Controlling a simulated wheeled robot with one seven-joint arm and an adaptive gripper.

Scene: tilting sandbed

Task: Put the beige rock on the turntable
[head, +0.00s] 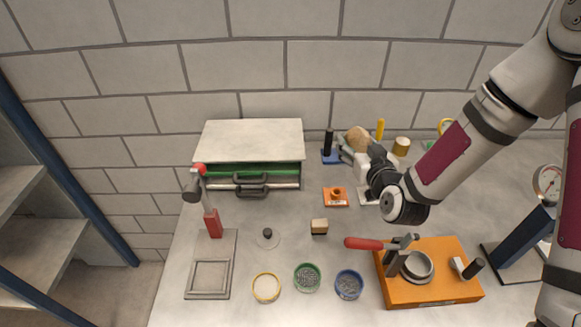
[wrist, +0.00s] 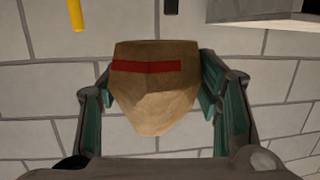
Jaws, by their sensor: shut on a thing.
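The beige rock (head: 357,138) is at the back of the bench in the head view, at the end of my arm. In the wrist view the rock (wrist: 155,92) has a red stripe across its face and sits between the two teal-padded fingers. My gripper (wrist: 152,95) is shut on it, with the brick wall behind. In the head view my gripper (head: 358,148) is partly hidden by my wrist. I cannot clearly make out the turntable; a pale block (head: 366,195) is partly covered by my wrist.
A drawer cabinet (head: 250,142) is at the back left. A gauge press (head: 530,240) is at right.

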